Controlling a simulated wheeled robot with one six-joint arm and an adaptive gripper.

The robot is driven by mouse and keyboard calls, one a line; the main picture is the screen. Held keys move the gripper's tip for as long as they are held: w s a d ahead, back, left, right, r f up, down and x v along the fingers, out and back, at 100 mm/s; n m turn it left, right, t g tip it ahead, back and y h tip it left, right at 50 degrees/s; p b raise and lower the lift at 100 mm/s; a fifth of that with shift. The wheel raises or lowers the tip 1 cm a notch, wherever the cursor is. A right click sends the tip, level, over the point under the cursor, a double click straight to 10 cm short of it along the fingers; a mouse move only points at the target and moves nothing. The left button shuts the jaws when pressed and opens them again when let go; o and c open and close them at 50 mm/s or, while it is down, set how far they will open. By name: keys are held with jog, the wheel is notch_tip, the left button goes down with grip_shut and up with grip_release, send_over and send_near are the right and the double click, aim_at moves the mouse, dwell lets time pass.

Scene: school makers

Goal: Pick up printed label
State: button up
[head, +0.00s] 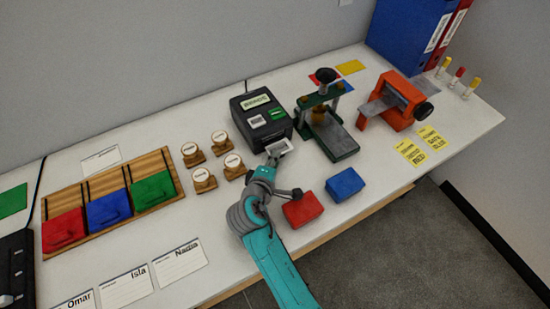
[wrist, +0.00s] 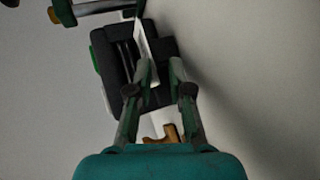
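A black label printer (head: 262,118) stands near the middle of the table, with a green button and a small screen on top. The white printed label (head: 279,147) sticks out at its front. My gripper (head: 269,164) is right at the label's near side. In the wrist view, my gripper's two fingers (wrist: 162,66) are apart with a gap between them. The label shows edge-on as a thin white strip (wrist: 145,42) near the left fingertip, against the dark printer (wrist: 116,62). I cannot tell whether the finger touches it.
A green press (head: 327,125) and an orange machine (head: 394,100) stand right of the printer. Several round-topped stamps (head: 203,181) stand to its left. Red (head: 303,210) and blue (head: 345,184) blocks lie near the front edge, close to my arm.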

grip_shut()
jog(key=shift+s+f, duration=0.1)
jog(key=shift+r, duration=1.35)
jog(key=v, duration=1.4)
jog(key=shift+s+f, duration=0.15)
jog(key=shift+s, duration=0.3)
